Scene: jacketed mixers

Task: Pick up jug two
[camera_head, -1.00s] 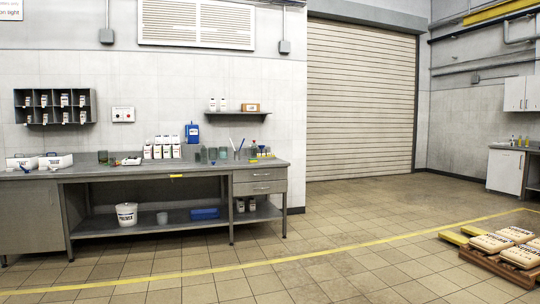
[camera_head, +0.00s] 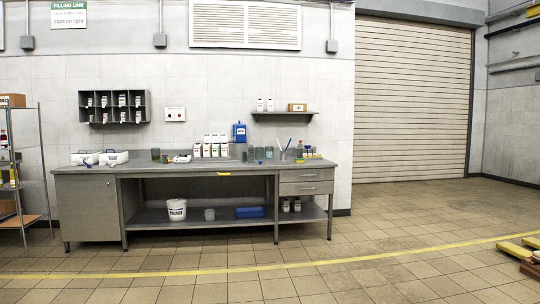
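I cannot tell which thing is jug two; no label is readable at this distance. A blue jug-like container (camera_head: 239,132) is at the wall behind the grey workbench (camera_head: 150,173). White bottles with dark labels (camera_head: 209,151) stand in a group on the bench top, left of the blue container. Two white bottles (camera_head: 265,104) stand on the small wall shelf. A white bucket (camera_head: 176,211) with dark lettering stands on the bench's lower shelf. My gripper is not in view.
A metal rack (camera_head: 40,170) stands at the left edge. Two white trays (camera_head: 100,158) sit at the bench's left end. A blue bin (camera_head: 250,212) is on the lower shelf. The tiled floor before the bench is clear. A pallet (camera_head: 528,252) lies at the right edge.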

